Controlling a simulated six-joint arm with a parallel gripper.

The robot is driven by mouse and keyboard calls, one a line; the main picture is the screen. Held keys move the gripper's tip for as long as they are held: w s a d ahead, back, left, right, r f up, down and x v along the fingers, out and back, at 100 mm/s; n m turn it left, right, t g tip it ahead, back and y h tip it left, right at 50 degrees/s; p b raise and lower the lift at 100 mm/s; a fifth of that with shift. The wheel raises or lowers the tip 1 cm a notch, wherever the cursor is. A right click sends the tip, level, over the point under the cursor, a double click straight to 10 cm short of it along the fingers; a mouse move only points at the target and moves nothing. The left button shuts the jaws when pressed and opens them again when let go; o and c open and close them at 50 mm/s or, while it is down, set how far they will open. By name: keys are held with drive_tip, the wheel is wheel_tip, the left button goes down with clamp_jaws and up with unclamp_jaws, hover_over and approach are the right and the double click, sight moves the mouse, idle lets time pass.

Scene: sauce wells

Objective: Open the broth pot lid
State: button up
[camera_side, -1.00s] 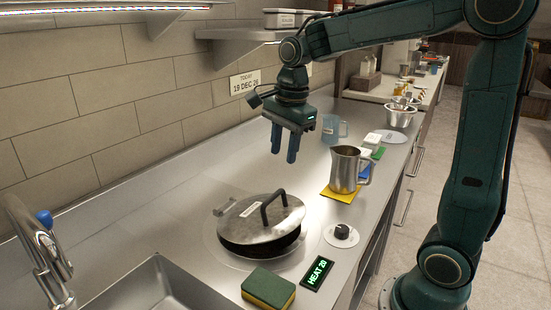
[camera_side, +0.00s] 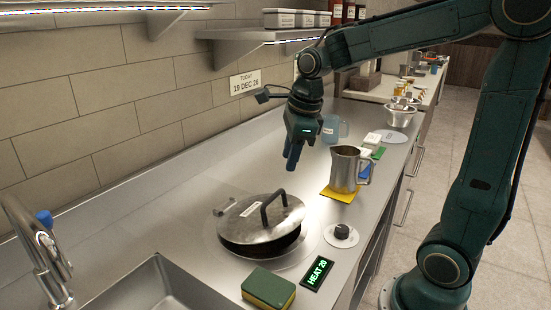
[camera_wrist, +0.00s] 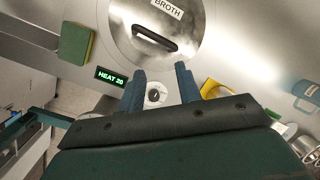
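The broth pot (camera_side: 262,247) sits on the counter with its round steel lid (camera_side: 240,222) on it. The lid has a dark arched handle (camera_side: 270,208). In the wrist view the lid (camera_wrist: 190,50) carries a label reading BROTH, and its handle (camera_wrist: 154,38) lies beyond my fingertips. My gripper (camera_side: 291,165) is in the air above and behind the pot, apart from the lid. In the wrist view its two blue fingers (camera_wrist: 160,77) are spread with nothing between them.
A sponge (camera_side: 268,289), a HEAT 20 display (camera_side: 318,273) and a knob (camera_side: 342,232) are near the pot. A steel pitcher (camera_side: 345,168) stands on a yellow mat (camera_side: 338,195). A blue jug (camera_side: 330,130) stands farther back. The sink (camera_side: 155,290) is at front left.

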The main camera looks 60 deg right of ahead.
drive_tip(key=shift+m, duration=0.3)
drive_tip(key=shift+s+f, duration=0.1)
drive_tip(key=shift+f, duration=0.05)
clamp_jaws()
drive_tip(key=s+m, duration=0.1)
drive_tip(key=m, duration=0.1)
drive_tip(key=f+m+t, duration=0.1)
drive_tip(key=m, duration=0.2)
drive_tip(key=s+f+m+t, duration=0.1)
drive_tip(key=m, duration=0.1)
drive_tip(key=shift+s+a+f, duration=0.15)
drive_tip(key=shift+s+f, duration=0.1)
drive_tip(key=shift+s, duration=0.05)
